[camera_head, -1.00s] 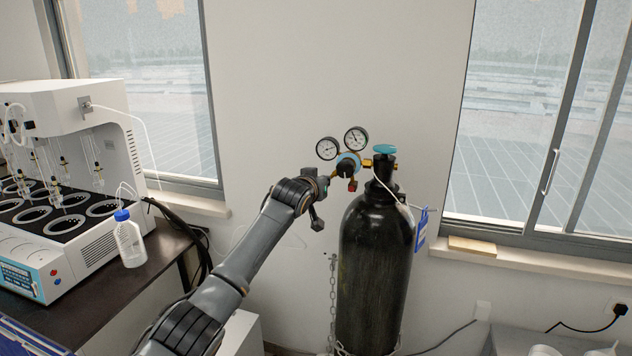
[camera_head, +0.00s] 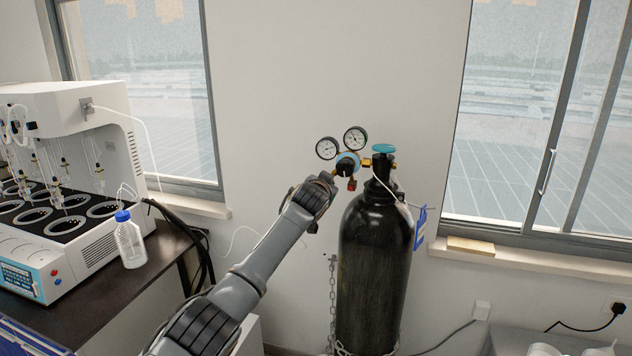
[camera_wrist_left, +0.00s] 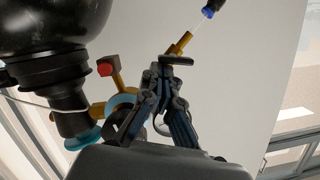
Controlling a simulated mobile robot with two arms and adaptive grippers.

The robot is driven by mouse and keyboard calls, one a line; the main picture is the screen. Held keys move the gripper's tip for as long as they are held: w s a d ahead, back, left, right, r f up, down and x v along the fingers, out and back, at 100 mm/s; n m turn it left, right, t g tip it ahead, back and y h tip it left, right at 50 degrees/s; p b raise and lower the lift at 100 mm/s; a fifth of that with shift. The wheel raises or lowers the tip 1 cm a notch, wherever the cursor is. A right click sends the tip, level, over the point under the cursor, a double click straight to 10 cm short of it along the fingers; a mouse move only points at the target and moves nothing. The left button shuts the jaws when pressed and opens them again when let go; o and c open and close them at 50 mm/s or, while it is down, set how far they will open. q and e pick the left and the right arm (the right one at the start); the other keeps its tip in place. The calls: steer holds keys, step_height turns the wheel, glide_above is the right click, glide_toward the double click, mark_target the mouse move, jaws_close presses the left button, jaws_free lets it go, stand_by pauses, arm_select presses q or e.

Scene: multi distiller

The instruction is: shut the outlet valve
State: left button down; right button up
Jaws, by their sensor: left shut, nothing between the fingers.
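The black gas cylinder (camera_head: 375,265) stands upright with a teal handwheel (camera_head: 384,148) on top. A regulator (camera_head: 347,165) with two round gauges and brass fittings is at its left. My left gripper (camera_head: 325,181) is just below and left of the regulator, its fingers mostly hidden by my wrist. In the wrist view, the left gripper (camera_wrist_left: 171,72) is shut and empty. Its tips are close to a brass outlet fitting (camera_wrist_left: 181,42) and a small black bar (camera_wrist_left: 176,60); I cannot tell whether they touch. My right gripper is not in view.
A chain (camera_head: 332,305) hangs left of the cylinder, and a blue tag (camera_head: 420,228) hangs at its right. On the left, a dark bench (camera_head: 110,290) holds a white distiller (camera_head: 75,130) and a blue-capped bottle (camera_head: 129,243). The wall behind is clear.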

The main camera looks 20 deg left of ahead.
arm_select(q)
steer(key=shift+d+f+m+y+b, duration=0.15)
steer(key=shift+f+m+y+b, duration=0.15)
steer(key=shift+m, duration=0.4)
steer(key=shift+d+f+m+y+b, duration=0.15)
steer(key=shift+m+b, duration=0.15)
steer(key=shift+m, duration=0.3)
steer(key=shift+a+f+m+y+b, duration=0.15)
steer(key=shift+m+b, duration=0.1)
steer(key=shift+m, duration=0.35)
stand_by(2.1)
steer(key=shift+s+d, duration=0.1)
steer(key=shift+d, duration=0.05)
